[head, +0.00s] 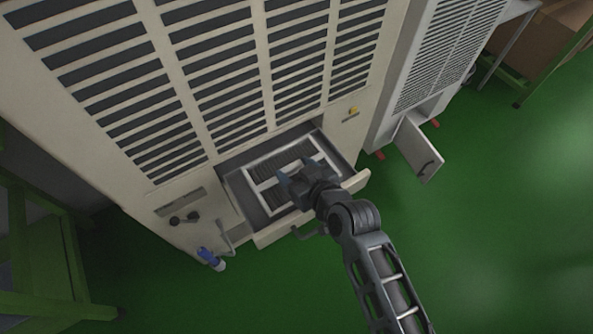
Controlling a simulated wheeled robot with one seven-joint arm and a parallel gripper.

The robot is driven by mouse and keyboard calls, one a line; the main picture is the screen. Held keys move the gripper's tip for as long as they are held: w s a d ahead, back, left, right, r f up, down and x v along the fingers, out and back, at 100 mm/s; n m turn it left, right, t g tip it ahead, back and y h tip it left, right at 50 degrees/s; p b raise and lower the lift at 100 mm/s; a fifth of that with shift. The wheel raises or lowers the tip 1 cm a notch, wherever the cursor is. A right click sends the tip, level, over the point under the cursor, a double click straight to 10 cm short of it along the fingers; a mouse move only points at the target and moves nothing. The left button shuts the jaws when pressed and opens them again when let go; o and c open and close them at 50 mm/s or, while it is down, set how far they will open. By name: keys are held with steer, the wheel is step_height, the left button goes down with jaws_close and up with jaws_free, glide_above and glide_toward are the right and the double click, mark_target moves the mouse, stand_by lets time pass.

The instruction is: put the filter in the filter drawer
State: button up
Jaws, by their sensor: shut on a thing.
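The filter (266,182), a white frame with dark pleats, is at the open filter drawer (276,234) low on the beige cabinet. It looks roughly flat and within the drawer's outline. From this angle I cannot tell whether it rests on the drawer floor or is held slightly above it. My gripper (292,180) is over the filter's middle and shut on it. The gripper and wrist hide part of the filter's right side and part of the drawer front.
The beige cabinet (152,50) has louvred vents above the drawer. A blue-handled part (209,257) sticks out at lower left. A second cabinet (447,50) with an open door (418,150) stands right. Green frames (40,235) stand left. The green floor is clear in front.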

steer(key=shift+f, duration=0.2)
steer(key=shift+f, duration=0.2)
steer(key=o, duration=1.2)
steer(key=shift+c, duration=0.2)
steer(key=shift+r, duration=0.2)
steer(key=v, duration=1.2)
